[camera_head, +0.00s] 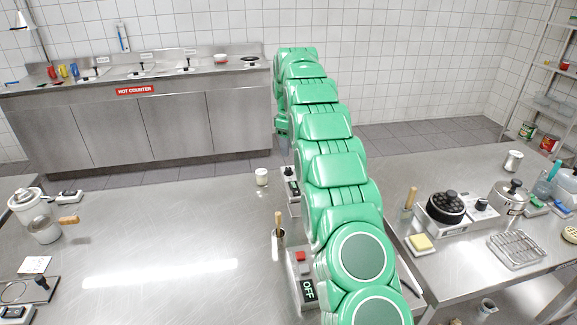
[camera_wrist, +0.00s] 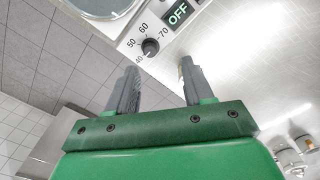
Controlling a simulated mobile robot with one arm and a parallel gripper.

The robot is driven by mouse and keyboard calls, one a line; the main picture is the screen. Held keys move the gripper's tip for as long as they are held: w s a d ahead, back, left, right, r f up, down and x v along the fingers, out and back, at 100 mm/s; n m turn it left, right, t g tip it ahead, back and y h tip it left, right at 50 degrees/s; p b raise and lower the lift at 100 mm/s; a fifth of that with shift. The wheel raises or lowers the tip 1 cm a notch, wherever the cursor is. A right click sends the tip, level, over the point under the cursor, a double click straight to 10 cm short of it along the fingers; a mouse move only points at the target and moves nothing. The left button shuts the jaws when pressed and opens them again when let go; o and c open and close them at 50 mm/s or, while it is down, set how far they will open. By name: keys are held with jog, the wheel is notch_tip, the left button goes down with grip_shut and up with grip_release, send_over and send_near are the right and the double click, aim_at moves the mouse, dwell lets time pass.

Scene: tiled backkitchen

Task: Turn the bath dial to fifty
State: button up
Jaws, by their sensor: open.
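The bath dial (camera_wrist: 150,47) is a small black knob on a pale panel, with the numbers 40, 50, 60 and 70 around it in the wrist view. I cannot clearly tell which number its pointer marks. A display reading OFF (camera_wrist: 179,13) is beside it, and the round rim of the bath (camera_wrist: 103,8) is at the top. My gripper (camera_wrist: 158,66) is open and empty. In the picture, the dial lies just beyond its fingertips, between their lines, with no contact visible. In the head view my green arm hides most of that area.
A unit with a red button (camera_head: 300,256) and OFF display stands near my arm's base. A white jar (camera_head: 261,177) stands left of the arm. The left steel worktop is largely clear.

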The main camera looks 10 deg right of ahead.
aim_at(289, 168)
jog(key=shift+w+d+f+n, duration=0.2)
jog(key=shift+w+f+n, duration=0.1)
jog(key=shift+w+f, duration=0.75)
jog(key=shift+f, duration=3.85)
jog(key=shift+c, duration=0.5)
grip_shut()
